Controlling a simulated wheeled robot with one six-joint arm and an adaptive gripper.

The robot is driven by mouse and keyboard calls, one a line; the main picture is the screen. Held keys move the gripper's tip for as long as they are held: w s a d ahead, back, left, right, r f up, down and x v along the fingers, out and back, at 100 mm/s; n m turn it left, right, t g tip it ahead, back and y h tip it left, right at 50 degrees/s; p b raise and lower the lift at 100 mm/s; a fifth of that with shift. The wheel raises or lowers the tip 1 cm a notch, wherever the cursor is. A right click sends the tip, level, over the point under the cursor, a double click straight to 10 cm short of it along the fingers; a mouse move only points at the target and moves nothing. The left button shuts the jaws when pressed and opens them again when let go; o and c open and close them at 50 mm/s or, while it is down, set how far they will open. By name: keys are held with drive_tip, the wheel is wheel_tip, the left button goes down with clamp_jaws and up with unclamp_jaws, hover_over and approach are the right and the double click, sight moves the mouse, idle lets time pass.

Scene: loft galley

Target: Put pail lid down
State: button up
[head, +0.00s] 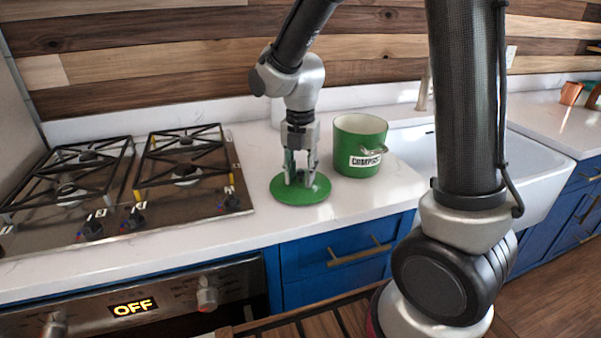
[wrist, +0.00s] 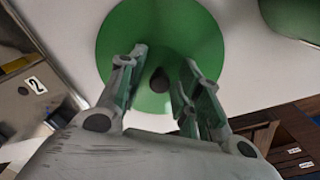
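The pail lid (head: 287,196) is a flat green disc lying on the white counter, between the stove and the pail. It also shows in the wrist view (wrist: 140,40), with a small dark knob (wrist: 159,80) at its middle. The green pail (head: 350,140) stands upright with its top open, right of the lid, and bears a "COMPOST" label. My gripper (head: 300,180) points down over the lid. In the wrist view its fingers (wrist: 161,88) are spread to either side of the knob, with gaps showing, and hold nothing.
A gas stove (head: 130,190) with black grates lies left of the lid. A white sink (head: 500,170) is to the right, past the pail. Bare counter (head: 225,235) runs in front of the lid, above blue drawers (head: 345,255).

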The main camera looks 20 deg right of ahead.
sight(301, 171)
wheel_tip(301, 171, up, 12)
drive_tip(key=s+d+r+m+t, duration=0.1)
drive_tip(key=s+d+m, duration=0.6)
drive_tip(key=m, duration=0.7)
drive_tip(key=s+d+r+m+t, duration=0.2)
drive_tip(key=s+d+m, duration=0.6)
drive_tip(key=s+m, duration=0.4)
drive_tip(key=m+t, duration=0.1)
drive_tip(key=m, duration=0.1)
drive_tip(key=shift+r+m, duration=0.15)
drive_tip(key=shift+m, duration=0.25)
